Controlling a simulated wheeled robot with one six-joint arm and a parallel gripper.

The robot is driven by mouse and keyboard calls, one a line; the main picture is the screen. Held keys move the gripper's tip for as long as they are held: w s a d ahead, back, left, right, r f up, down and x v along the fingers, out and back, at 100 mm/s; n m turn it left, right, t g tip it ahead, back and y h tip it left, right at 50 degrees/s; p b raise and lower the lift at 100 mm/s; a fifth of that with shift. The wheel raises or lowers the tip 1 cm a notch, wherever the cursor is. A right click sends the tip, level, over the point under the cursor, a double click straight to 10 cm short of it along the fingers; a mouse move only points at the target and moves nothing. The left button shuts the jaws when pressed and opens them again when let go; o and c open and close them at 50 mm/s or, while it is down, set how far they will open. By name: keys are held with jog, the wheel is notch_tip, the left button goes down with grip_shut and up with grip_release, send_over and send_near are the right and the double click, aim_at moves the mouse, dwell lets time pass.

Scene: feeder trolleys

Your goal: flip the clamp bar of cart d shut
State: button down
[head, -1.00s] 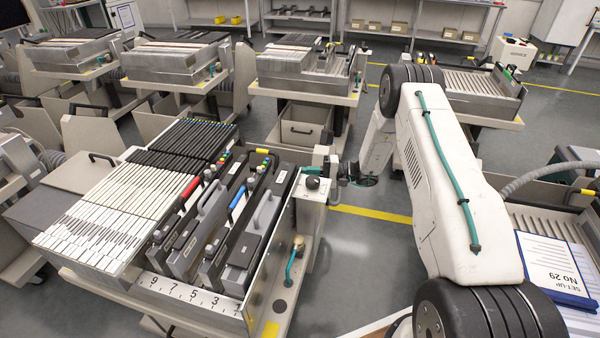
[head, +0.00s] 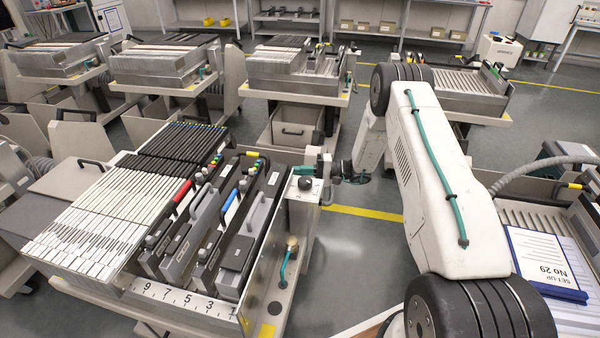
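The nearest feeder cart (head: 262,285) fills the middle left, with a number strip (head: 185,297) along its near end. No letter shows on it, so I cannot tell whether it is cart d. At its right side stands a pale metal block with a black knob (head: 305,184). My gripper (head: 325,168) is at the top of this block, just behind the knob, at the cart's far right corner. It is small and partly hidden among metal parts, so its fingers and any contact are unclear. I cannot make out a clamp bar clearly.
Black, white and grey feeders (head: 185,150) fill the near cart. A teal hose (head: 284,268) hangs at its right side. More carts stand behind, one at the back centre (head: 300,88). Grey floor (head: 360,245) is free between.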

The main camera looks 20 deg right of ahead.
jog(key=s+d, duration=0.1)
jog(key=d, duration=0.9)
jog(key=shift+s+d, duration=0.2)
jog(key=shift+d, duration=0.1)
jog(key=s+a+r+n+g+h, duration=0.1)
jog(key=s+a+r+g, duration=0.1)
jog(key=a+r, duration=0.35)
jog(key=s+a+r+n+g+h, duration=0.1)
jog(key=s+a+r+g, duration=0.15)
jog(key=r, duration=0.65)
jog(key=s+a+r+n+g+h, duration=0.1)
jog(key=s+a+r+n+g, duration=0.15)
jog(key=r, duration=0.45)
jog(key=s+a+r+g+h, duration=0.1)
jog(key=s+a+r+h, duration=0.2)
jog(key=s+r, duration=0.3)
jog(key=s+a+r+g+h, duration=0.1)
jog(key=s+a+r+h, duration=0.3)
jog(key=s, duration=0.4)
jog(key=s+d+r+t+h, duration=0.1)
jog(key=s+h, duration=0.2)
jog(key=s, duration=0.8)
jog(key=s+d+r+t+h, duration=0.1)
jog(key=s+r+t+h, duration=0.1)
jog(key=s, duration=1)
jog(key=shift+d+r+n+t+h, duration=0.15)
jog(key=shift+r+n+t+h, duration=0.15)
jog(key=shift+h, duration=0.6)
